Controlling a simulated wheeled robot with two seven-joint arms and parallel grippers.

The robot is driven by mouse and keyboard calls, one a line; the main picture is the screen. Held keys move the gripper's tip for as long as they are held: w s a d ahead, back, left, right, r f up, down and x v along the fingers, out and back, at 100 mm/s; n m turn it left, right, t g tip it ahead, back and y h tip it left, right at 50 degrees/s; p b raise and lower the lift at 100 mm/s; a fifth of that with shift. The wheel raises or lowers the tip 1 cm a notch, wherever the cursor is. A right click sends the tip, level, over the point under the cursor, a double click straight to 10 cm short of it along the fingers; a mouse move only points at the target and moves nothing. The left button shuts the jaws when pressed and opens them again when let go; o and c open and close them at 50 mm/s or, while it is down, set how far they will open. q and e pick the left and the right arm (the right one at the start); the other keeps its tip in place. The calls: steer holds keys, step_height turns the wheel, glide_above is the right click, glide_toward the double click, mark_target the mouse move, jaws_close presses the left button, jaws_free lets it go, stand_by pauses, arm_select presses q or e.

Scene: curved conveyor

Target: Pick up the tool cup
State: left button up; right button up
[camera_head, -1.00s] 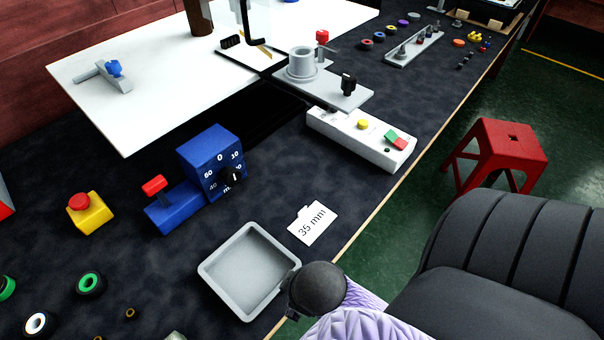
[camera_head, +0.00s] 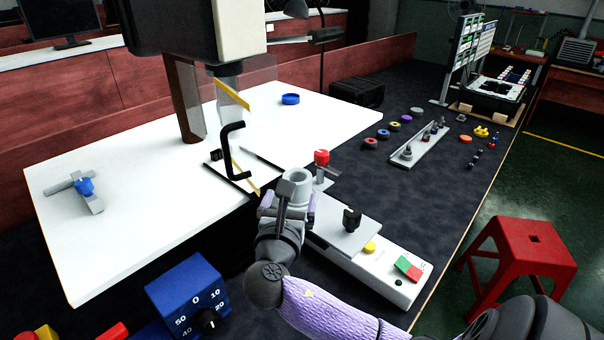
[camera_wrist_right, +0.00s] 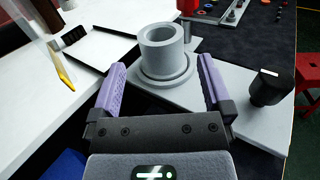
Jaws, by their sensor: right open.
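The tool cup is a grey, hollow cylinder with a wider stepped base. In the head view the tool cup (camera_head: 299,177) stands upright on a grey plate (camera_head: 350,235), its lower part hidden behind my right gripper. My right gripper (camera_head: 289,200) is in front of it, open and empty. In the right wrist view the tool cup (camera_wrist_right: 160,52) appears between and just beyond the tips of my open right gripper (camera_wrist_right: 163,75). I see no finger pressing on it. My left gripper is not in view.
A black knob (camera_head: 351,219) and a red-topped post (camera_head: 321,160) stand close to the cup. A white button box (camera_head: 385,270) lies in front, and a blue dial box (camera_head: 188,297) at lower left.

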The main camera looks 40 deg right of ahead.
mark_target(297, 177)
steer(key=b+x, duration=0.1)
steer(key=x, duration=0.1)
steer(key=b+x, duration=0.1)
steer(key=x, duration=0.2)
steer(key=f+b+x, duration=0.1)
steer(key=x, duration=0.2)
steer(key=shift+w+d, duration=0.15)
steer(key=shift+w+d+r, duration=0.1)
steer(key=shift+d, duration=0.05)
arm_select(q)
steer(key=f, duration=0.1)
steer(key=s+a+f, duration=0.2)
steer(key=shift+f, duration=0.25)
arm_select(e)
steer(key=shift+r, duration=0.1)
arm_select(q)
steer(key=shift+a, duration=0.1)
arm_select(e)
steer(key=c, duration=1.2)
